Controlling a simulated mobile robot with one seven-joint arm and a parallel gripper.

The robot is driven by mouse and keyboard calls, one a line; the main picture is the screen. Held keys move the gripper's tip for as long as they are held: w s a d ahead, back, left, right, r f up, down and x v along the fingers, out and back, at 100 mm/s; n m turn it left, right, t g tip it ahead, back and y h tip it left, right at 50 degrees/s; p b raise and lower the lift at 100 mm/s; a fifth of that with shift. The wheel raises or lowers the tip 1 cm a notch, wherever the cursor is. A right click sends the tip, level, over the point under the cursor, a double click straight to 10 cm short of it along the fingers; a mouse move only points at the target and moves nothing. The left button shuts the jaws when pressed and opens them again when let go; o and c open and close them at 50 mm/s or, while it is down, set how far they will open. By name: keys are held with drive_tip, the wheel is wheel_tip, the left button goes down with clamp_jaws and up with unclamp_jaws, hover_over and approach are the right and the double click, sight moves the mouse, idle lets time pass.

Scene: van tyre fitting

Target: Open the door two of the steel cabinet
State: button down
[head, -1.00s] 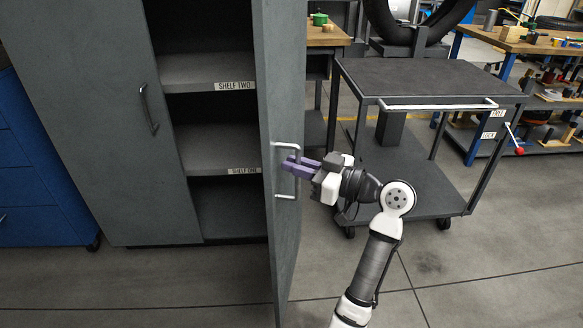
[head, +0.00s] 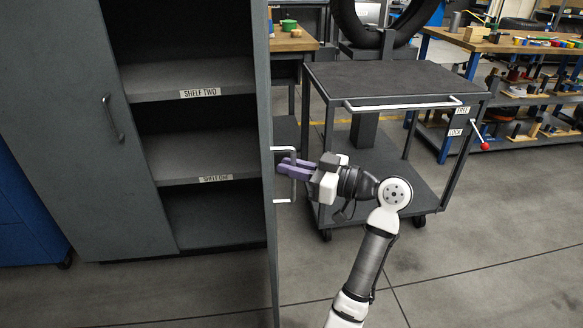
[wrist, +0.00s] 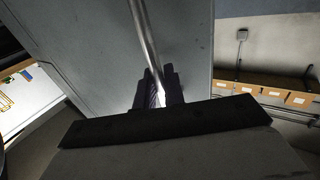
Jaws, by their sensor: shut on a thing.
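The steel cabinet (head: 60,110) is dark grey. Its left door is shut and has a bar handle (head: 112,118). Its right door (head: 262,130) stands wide open, seen nearly edge-on in the head view, and shows a plain grey face (wrist: 90,45) in the wrist view. My gripper (head: 282,168), with purple fingers, is shut on the open door's bar handle (head: 285,148). In the wrist view the handle (wrist: 143,35) runs down between the fingers (wrist: 157,88). The open side shows shelf two (head: 190,82) and shelf one (head: 200,167), both bare.
A blue cabinet (head: 30,220) is at the far left. Workbenches (head: 500,45) stand behind. The floor (head: 490,260) at the front right is clear.

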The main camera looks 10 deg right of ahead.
drive_tip(key=shift+s+f, duration=0.1)
drive_tip(key=c, duration=1.6)
unclamp_jaws()
drive_tip(key=v, duration=1.4)
